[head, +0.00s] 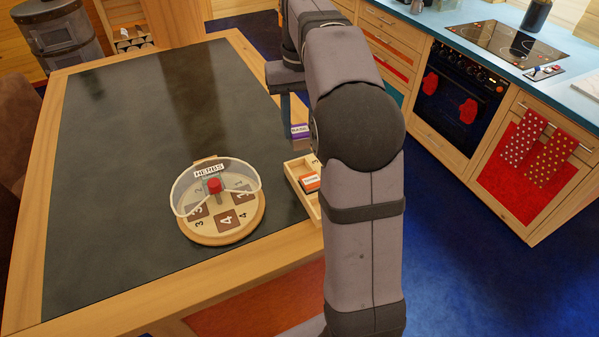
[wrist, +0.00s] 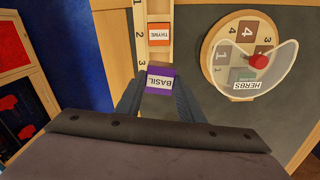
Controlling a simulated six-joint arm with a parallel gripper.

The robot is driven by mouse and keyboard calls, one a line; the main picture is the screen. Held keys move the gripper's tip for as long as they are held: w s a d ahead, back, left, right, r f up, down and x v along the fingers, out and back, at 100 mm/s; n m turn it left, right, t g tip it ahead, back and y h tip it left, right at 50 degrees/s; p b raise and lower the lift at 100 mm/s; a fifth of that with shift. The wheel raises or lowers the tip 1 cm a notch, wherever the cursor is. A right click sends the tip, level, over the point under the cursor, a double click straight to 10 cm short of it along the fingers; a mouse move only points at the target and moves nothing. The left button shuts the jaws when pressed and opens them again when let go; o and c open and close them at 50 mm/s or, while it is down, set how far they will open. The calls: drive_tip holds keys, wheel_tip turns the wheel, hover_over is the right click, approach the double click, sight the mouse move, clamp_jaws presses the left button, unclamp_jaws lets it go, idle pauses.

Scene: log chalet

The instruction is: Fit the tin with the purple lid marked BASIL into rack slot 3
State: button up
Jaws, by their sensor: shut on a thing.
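The BASIL tin with the purple lid (wrist: 161,80) is held between the two fingers of my gripper (wrist: 159,92), its lettering facing the wrist camera. In the head view the purple lid (head: 299,131) shows at the rack's far end, below my gripper (head: 292,115), partly hidden by my arm. The wooden rack (wrist: 140,48) has slot numbers 1, 2 and 3 along one side. In the wrist view the tin lies just below the 3, overlapping the rack's near end. Whether it touches the rack, I cannot tell. The orange THYME tin (wrist: 159,35) sits beside the 2.
A round wooden turntable (head: 233,231) with numbered brown patches, a clear guard marked HERBS (head: 208,171) and a red knob (head: 214,185) stands left of the rack (head: 299,170). The dark tabletop (head: 130,150) is otherwise clear. The kitchen counter is off to the right.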

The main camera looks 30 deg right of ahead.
drive_tip(key=shift+n, duration=1)
drive_tip(key=p, duration=0.2)
hover_over(300, 173)
drive_tip(key=shift+f, duration=5)
drive_tip(key=shift+s+f, duration=0.1)
drive_tip(key=shift+f, duration=0.05)
drive_tip(key=o, duration=1.1)
drive_tip(key=shift+c, duration=0.2)
wheel_tip(300, 173, up, 12)
drive_tip(key=shift+r+b, duration=0.2)
drive_tip(key=shift+b, duration=0.55)
